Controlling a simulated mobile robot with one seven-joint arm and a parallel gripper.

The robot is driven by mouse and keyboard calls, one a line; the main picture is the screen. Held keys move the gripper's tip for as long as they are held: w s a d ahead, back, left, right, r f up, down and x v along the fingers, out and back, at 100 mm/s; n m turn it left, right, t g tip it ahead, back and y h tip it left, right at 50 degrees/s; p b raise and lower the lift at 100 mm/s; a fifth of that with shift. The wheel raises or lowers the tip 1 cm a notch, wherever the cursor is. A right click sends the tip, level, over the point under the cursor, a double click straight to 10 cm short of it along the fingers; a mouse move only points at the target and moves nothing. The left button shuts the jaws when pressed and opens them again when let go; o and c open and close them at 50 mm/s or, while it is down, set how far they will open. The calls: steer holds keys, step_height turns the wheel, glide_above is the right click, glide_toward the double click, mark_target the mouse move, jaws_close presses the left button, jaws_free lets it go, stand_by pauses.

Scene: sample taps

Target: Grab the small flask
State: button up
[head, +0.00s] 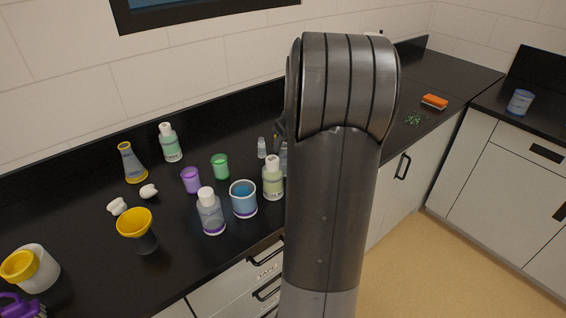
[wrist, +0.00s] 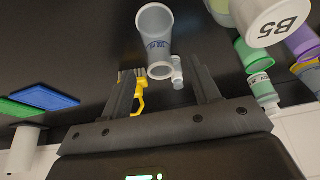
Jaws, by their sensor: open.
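A conical clear flask (head: 134,165) with a yellow rim and yellow base stands at the back left of the counter in the head view. In the wrist view, a translucent grey vessel (wrist: 157,35) with blue print lies ahead of my gripper (wrist: 160,68), and a small pale vial (wrist: 177,72) is beside it. I cannot tell whether either of these is the small flask. My gripper is open, with nothing held between its fingers. In the head view my arm hides most of the gripper and the counter behind it.
A yellow-handled brush (wrist: 139,95) is near the left finger.

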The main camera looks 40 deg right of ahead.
mark_target(282, 151)
steer(key=shift+w+x, duration=0.15)
steer(key=shift+x, duration=1.3)
steer(key=shift+w+x, duration=0.15)
steer(key=shift+x, duration=1.35)
steer(key=shift+r, duration=0.2)
steer(key=shift+c, duration=0.6)
steer(key=c, duration=1)
